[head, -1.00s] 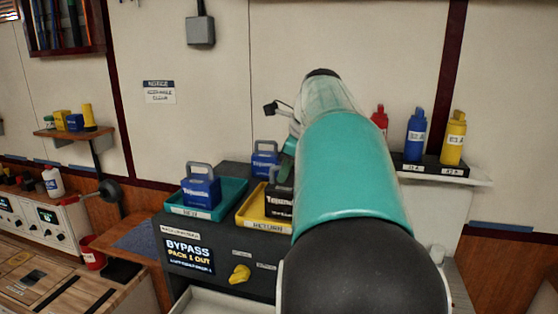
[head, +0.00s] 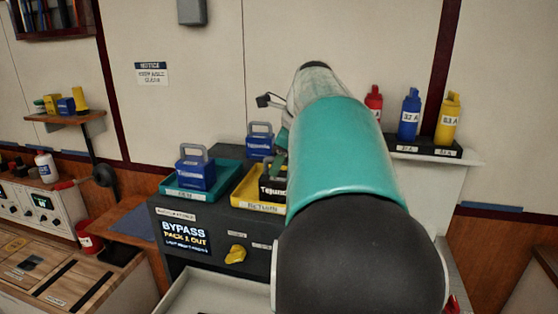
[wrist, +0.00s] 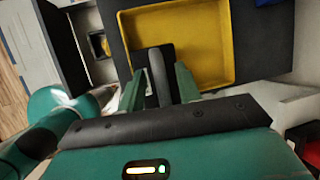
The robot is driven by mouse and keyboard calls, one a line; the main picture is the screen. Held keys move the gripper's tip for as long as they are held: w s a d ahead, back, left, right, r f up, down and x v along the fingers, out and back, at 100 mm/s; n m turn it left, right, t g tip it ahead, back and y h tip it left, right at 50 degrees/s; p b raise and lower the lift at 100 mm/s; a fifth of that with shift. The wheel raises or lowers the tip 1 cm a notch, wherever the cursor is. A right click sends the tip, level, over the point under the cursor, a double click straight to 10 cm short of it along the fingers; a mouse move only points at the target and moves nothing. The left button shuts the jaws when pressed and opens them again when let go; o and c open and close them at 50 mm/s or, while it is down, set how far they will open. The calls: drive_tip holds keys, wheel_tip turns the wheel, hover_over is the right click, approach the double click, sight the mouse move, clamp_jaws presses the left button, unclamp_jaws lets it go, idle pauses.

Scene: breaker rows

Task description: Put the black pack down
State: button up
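The black pack (head: 272,189) with white lettering shows in the head view at the yellow RETURN tray (head: 247,204), partly hidden behind my arm. Whether its base touches the tray floor cannot be told. In the wrist view the black pack (wrist: 153,56) is a dark block with an upright black handle, over one side of the yellow tray (wrist: 222,72). The fingertips are mostly hidden in the head view.
A teal NEW tray (head: 222,183) holds a blue pack (head: 196,172) to the left. Another blue pack (head: 260,144) stands behind the trays. Red, blue and yellow bottles (head: 410,115) stand on a right shelf. A yellow knob (head: 235,254) sits on the cabinet front. The visible tray floor is bare.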

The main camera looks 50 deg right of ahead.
drive_tip(key=v, duration=1.2)
drive_tip(key=shift+r, duration=0.1)
drive_tip(key=w+a+f+n, duration=0.1)
drive_tip(key=a+f+n, duration=0.5)
drive_tip(key=a+n, duration=0.3)
drive_tip(key=w+a+f+n, duration=0.1)
drive_tip(key=a+f+n, duration=0.5)
drive_tip(key=a, duration=0.5)
drive_tip(key=s+a+f+n, duration=0.3)
drive_tip(key=a+f+n, duration=0.4)
drive_tip(key=s+a+f+n, duration=0.3)
drive_tip(key=a+f+n, duration=0.4)
drive_tip(key=n, duration=0.1)
drive_tip(key=shift+s+f+t, duration=0.3)
drive_tip(key=shift+s, duration=0.1)
